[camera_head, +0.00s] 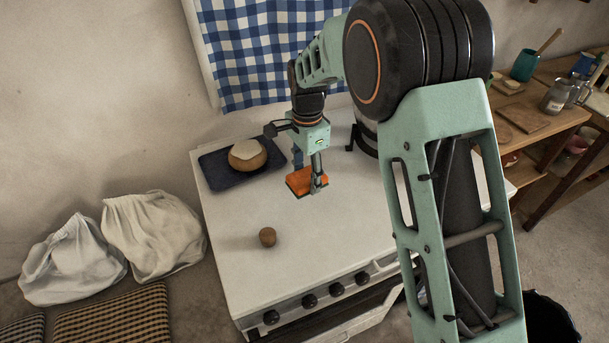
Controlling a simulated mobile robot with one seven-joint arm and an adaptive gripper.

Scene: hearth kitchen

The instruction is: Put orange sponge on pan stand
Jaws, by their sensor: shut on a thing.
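The orange sponge (300,181) is at the white stove top, right of the dark blue mat. My gripper (317,186) points down and is shut on the sponge at its right side. The sponge's lower edge looks dark, and I cannot tell whether it touches the stove top or is just above it. A black-footed object (351,146), perhaps the pan stand, is at the back of the stove, mostly hidden behind my arm. It is behind and to the right of the sponge.
A round loaf-like thing with a pale top (247,154) sits on the dark blue mat (215,178). A small brown ball (267,236) lies nearer the stove's front. The white stove top (228,265) is otherwise mostly clear. A wooden table (540,135) stands at right.

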